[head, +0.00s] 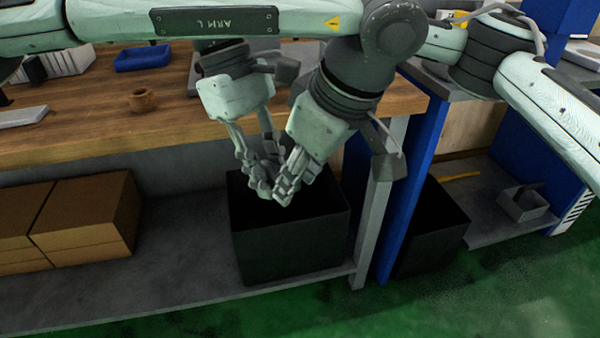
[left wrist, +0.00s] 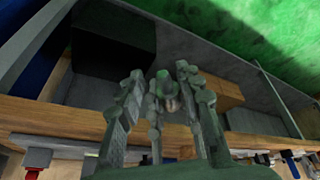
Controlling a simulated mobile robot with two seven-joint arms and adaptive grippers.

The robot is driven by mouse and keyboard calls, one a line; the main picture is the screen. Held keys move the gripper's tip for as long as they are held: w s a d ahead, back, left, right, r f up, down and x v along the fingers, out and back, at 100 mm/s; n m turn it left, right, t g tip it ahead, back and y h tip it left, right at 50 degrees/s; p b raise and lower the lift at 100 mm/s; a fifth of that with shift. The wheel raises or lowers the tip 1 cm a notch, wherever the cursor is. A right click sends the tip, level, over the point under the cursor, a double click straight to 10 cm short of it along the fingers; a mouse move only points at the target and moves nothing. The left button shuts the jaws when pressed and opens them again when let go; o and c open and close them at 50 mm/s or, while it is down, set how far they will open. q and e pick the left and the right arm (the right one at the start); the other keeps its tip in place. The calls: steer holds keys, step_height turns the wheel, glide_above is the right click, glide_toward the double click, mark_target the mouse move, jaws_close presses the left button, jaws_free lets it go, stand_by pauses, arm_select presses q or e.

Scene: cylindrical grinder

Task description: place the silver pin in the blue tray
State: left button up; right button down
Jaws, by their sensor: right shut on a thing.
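The blue tray (head: 142,57) lies on the wooden bench at the upper left of the head view. My left gripper (head: 289,181) and my right gripper (head: 257,172) meet with crossed fingers in front of the bench edge, above a black bin. In the left wrist view my left gripper (left wrist: 163,90) has its fingers spread apart, with something greenish and a small brownish patch between them. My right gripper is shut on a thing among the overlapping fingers. I take this to be the silver pin, but I cannot make out its shape.
The open black bin (head: 290,245) stands on the lower shelf, with cardboard boxes (head: 85,222) to its left. A small brown ring (head: 142,100) and a grey plate (head: 22,116) lie on the bench (head: 90,125). A blue post (head: 415,180) stands at the right.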

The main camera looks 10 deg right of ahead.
arm_select(q)
jaws_close()
arm_select(e)
steer(key=c, duration=1.2)
jaws_free()
